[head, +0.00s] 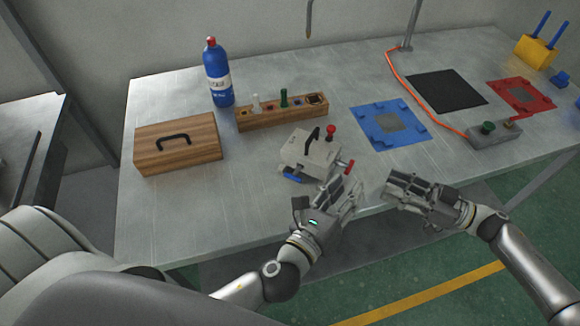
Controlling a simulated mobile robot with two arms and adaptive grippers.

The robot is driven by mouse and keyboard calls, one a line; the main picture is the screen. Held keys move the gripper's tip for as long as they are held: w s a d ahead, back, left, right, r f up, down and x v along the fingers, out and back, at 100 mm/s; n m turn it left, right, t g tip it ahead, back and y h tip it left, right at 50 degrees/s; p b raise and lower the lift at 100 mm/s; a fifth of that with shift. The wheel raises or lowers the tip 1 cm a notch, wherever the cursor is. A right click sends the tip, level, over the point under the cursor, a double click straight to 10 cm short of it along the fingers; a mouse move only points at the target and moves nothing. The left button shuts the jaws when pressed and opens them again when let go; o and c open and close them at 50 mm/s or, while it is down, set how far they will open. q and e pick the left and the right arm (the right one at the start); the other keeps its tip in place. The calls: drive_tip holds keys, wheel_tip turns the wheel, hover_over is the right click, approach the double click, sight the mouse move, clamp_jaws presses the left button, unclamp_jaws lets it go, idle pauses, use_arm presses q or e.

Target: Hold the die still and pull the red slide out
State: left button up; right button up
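The die (318,152) is a grey metal block with a black handle on top, near the table's front edge. A red ball knob (330,131) stands at its back right. A small red-ended part, which looks like the red slide (348,167), sticks out at its right side. A blue part (292,175) shows at its lower front left. My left gripper (345,188) looks open and empty, just in front of the die and below the red part; contact cannot be made out. My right gripper (390,187) looks open and empty, apart from the die to its right, with its fingers pointing left.
A wooden box (190,158), a blue bottle (216,85) and a wooden rack (265,118) stand left and behind the die. A blue mat (365,118), black mat (447,90), red mat (500,98) and grey control box (495,138) lie to the right. The table (160,215) is clear at front left.

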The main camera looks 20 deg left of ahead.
sight(313, 135)
use_arm(q)
drive_tip(key=s+a+r+m+t+y, duration=0.1)
drive_tip(key=a+r+m+y, duration=0.2)
drive_tip(key=a, duration=0.9)
drive_tip(key=shift+n, duration=0.4)
drive_tip(key=w, duration=0.7)
drive_tip(key=w+d, duration=0.1)
drive_tip(key=w, duration=0.2)
drive_tip(key=shift+w+r, duration=0.2)
drive_tip(key=shift+r, duration=0.15)
drive_tip(key=shift+c, duration=0.4)
clamp_jaws()
